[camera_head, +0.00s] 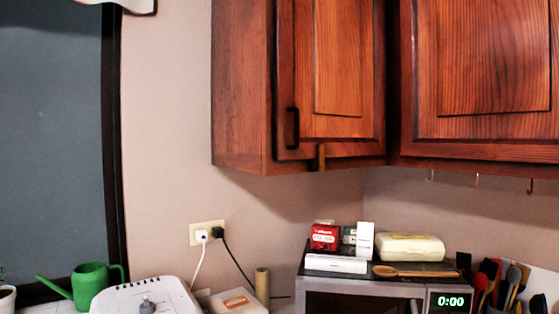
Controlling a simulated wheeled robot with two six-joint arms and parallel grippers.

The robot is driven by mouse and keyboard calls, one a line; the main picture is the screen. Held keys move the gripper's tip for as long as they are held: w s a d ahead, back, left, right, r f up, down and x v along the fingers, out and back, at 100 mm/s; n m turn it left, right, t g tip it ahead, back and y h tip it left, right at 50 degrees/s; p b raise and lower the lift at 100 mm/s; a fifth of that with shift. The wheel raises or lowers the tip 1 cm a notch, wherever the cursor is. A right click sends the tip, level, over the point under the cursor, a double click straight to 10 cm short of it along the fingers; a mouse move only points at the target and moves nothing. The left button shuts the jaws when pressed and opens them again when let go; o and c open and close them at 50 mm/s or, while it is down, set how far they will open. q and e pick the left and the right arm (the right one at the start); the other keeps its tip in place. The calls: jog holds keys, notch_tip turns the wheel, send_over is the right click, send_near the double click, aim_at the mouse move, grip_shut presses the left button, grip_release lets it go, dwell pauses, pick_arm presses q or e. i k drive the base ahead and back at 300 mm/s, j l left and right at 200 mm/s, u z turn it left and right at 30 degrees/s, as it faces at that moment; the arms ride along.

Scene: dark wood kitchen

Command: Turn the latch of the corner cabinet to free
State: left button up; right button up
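The corner cabinet (238,85) hangs on the wall at the upper middle of the head view. Its reddish wood door (337,60) is closed and has a dark vertical handle (292,128) near its lower left corner. A small brass-coloured latch (320,157) stands upright at the door's bottom edge, overlapping the door and the frame below it. Neither of my grippers is in the head view.
A second wall cabinet (480,70) adjoins on the right, with hooks (476,180) beneath. Below stand a microwave (362,286) topped with boxes and a wooden spoon (415,271), a white appliance (145,296) and a green watering can (90,282). The air before the latch is clear.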

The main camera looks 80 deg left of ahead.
aim_at(320, 148)
jog(key=k+l+u, duration=0.1)
jog(key=u, duration=1.7)
jog(key=l+u, duration=0.3)
jog(key=i+j, duration=0.05)
